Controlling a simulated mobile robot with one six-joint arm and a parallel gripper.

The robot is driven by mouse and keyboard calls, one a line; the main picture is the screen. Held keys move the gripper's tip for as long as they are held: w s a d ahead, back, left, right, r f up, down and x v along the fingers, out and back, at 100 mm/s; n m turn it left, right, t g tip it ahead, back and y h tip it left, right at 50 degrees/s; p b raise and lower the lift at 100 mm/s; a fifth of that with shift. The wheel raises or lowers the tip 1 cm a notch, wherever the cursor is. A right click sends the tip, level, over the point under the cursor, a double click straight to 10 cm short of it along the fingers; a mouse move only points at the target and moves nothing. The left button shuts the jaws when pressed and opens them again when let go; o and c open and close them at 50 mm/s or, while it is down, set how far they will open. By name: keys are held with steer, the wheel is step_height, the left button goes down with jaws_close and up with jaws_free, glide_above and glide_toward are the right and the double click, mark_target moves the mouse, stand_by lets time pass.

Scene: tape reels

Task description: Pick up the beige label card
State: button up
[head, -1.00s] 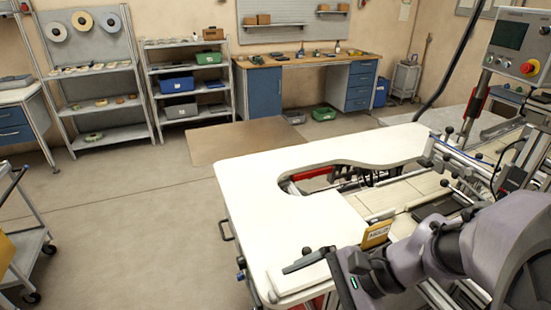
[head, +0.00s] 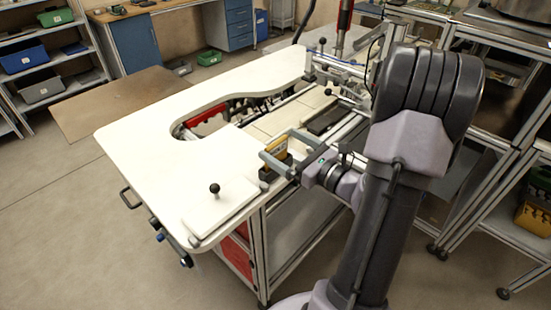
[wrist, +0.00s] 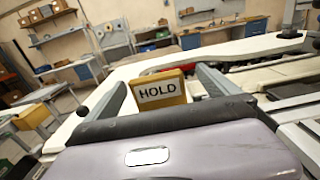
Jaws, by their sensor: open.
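A yellow-tan label card with a pale face reading "HOLD" (wrist: 160,90) stands upright in the wrist view, between my gripper's fingers. In the head view the card (head: 277,151) stands by the inner edge of the white worktop, its lettering not readable. My gripper (head: 277,144) is open, with one grey finger on each side of the card. In the wrist view the gripper (wrist: 161,78) shows a gap on the card's right; on the left the finger is very close, and I cannot tell whether it touches. The card's lower edge is hidden behind the gripper body.
The white worktop (head: 150,140) has a cutout and a raised plate with a black knob (head: 214,188) near its front corner. Rails and a dark block (head: 325,119) lie beyond the card. A metal-framed rack (head: 495,165) stands at the right. Open floor lies left.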

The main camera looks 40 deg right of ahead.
mark_target(278, 147)
steer(key=w, duration=0.1)
steer(key=w+a+b, duration=0.1)
steer(key=w, duration=0.2)
steer(key=shift+w+a+f, duration=0.15)
steer(key=shift+w+f, duration=0.1)
steer(key=shift+w+r, duration=0.1)
steer(key=shift+w, duration=0.3)
steer(key=c, duration=1.4)
